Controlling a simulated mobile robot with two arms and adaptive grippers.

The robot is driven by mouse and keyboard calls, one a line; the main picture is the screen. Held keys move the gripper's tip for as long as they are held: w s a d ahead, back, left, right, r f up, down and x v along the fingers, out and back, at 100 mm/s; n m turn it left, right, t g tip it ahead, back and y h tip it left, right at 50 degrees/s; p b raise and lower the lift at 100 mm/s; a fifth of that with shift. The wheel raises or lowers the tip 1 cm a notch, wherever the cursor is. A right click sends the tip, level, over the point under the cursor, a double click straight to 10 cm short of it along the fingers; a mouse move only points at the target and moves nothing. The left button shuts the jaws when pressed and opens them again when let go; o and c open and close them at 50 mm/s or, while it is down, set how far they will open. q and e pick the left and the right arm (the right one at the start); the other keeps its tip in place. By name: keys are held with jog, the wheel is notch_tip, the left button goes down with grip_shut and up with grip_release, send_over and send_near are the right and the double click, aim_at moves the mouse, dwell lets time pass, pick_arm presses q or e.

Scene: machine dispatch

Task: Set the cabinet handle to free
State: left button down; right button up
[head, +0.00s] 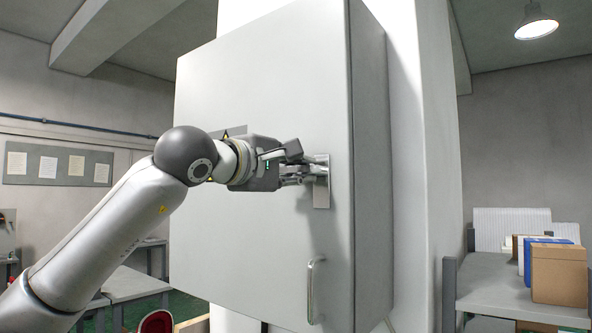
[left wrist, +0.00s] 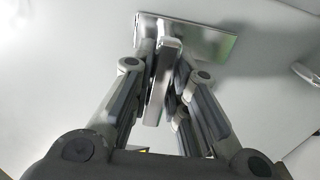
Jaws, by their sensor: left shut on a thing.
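The grey cabinet (head: 265,90) hangs on a pale column, and its door looks closed. A metal plate (head: 321,195) is fixed near the door's right edge, and it also shows in the left wrist view (left wrist: 205,38). The cabinet handle (left wrist: 160,82) is a short metal lever standing out from this plate. My left gripper (head: 312,172) is at the plate with its fingers closed on both sides of the lever, as the left wrist view shows. In the head view the fingers hide most of the lever, so its angle is hard to read there. My right gripper is not in view.
A fixed bar pull (head: 315,290) sits lower on the door, below my gripper. A grey table (head: 490,285) with a cardboard box (head: 558,273) and a blue box (head: 540,258) stands at the right. A notice board (head: 58,166) hangs on the left wall.

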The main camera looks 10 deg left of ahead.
pick_arm(q)
jog(key=c, duration=1.4)
grip_release()
jog(key=shift+d, duration=0.1)
jog(key=v, duration=1.2)
jog(key=shift+f, duration=0.1)
